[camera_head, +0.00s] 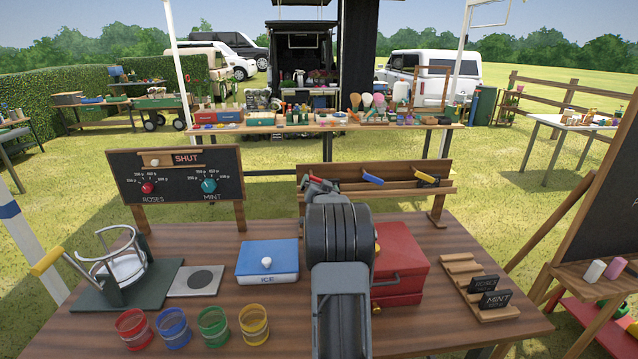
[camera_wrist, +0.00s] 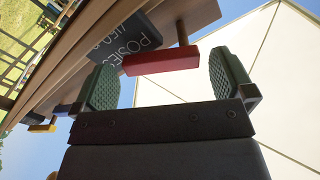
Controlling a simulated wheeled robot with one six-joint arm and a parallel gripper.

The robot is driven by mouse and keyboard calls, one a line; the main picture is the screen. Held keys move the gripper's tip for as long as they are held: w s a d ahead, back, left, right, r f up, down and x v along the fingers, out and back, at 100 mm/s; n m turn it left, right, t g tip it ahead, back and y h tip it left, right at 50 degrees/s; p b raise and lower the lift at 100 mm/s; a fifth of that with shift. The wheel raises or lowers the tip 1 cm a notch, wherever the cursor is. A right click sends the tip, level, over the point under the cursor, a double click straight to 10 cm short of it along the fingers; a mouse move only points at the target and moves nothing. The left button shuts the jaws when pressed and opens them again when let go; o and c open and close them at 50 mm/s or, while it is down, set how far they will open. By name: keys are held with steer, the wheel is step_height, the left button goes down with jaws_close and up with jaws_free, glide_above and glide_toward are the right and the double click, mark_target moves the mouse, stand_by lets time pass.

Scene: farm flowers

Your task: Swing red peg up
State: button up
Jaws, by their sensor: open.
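The red peg (camera_wrist: 160,61) shows in the wrist view as a short red bar on a wooden pin, crosswise in front of my gripper (camera_wrist: 166,75). My gripper is open, its two green ribbed pads standing apart to either side of the peg. I cannot tell whether either pad touches it. In the head view my gripper (camera_head: 318,185) is at the left part of the wooden peg rack (camera_head: 410,190), and my arm hides most of the red peg there.
A dark sign (camera_wrist: 125,38) lettered POSIES is close behind the red peg. On the table are a red box (camera_head: 400,252), a blue ICE box (camera_head: 267,258), several coloured jars (camera_head: 174,327), a metal-ringed stand (camera_head: 117,262) and a card rack (camera_head: 468,272). A control board (camera_head: 178,188) stands left.

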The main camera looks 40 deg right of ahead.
steer(key=shift+x, duration=0.8)
steer(key=shift+c, duration=0.3)
steer(key=c, duration=0.7)
